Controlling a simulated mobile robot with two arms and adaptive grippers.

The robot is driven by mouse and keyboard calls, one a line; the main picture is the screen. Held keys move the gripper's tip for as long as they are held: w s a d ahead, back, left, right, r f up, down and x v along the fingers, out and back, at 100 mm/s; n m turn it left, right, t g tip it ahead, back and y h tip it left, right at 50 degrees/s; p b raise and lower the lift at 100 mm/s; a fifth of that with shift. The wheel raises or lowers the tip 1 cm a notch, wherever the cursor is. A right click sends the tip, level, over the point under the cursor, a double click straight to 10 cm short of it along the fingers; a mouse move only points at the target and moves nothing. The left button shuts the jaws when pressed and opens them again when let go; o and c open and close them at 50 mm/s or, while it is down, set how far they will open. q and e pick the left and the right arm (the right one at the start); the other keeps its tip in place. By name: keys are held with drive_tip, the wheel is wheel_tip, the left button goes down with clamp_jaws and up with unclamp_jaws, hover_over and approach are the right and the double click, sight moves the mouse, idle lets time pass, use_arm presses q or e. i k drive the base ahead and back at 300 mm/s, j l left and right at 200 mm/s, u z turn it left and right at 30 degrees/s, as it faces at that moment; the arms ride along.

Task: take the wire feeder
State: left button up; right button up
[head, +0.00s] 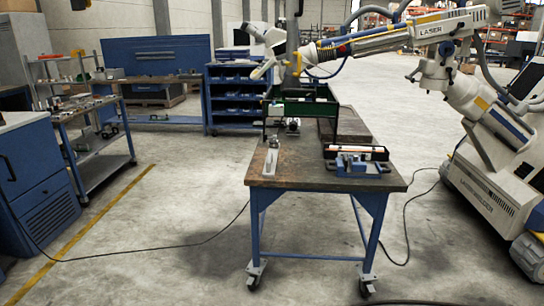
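I cannot tell for sure which thing is the wire feeder. A small light-grey device (268,165) with a metal top part stands upright at the left of the workbench top (300,178). A blue vise-like fixture (357,166) sits at the right of the bench, in front of a black open box (372,151) with a light bar in it. Neither of my grippers shows in the head view.
A large white laser machine (487,190) stands at the right, its arm (385,41) reaching over the bench. A green-edged bin (303,108) stands behind. Black cables (165,250) cross the floor. A blue cabinet (38,180) and cart (105,172) stand left. Front floor is mostly clear.

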sight(270, 165)
drive_tip(key=i+l+u, duration=0.1)
drive_tip(key=i, duration=0.25)
drive_tip(key=i+l+u, duration=0.1)
drive_tip(key=i+l, duration=0.15)
drive_tip(key=i, duration=0.15)
drive_tip(key=i+l, duration=0.2)
drive_tip(key=i, duration=0.15)
drive_tip(key=u, duration=0.05)
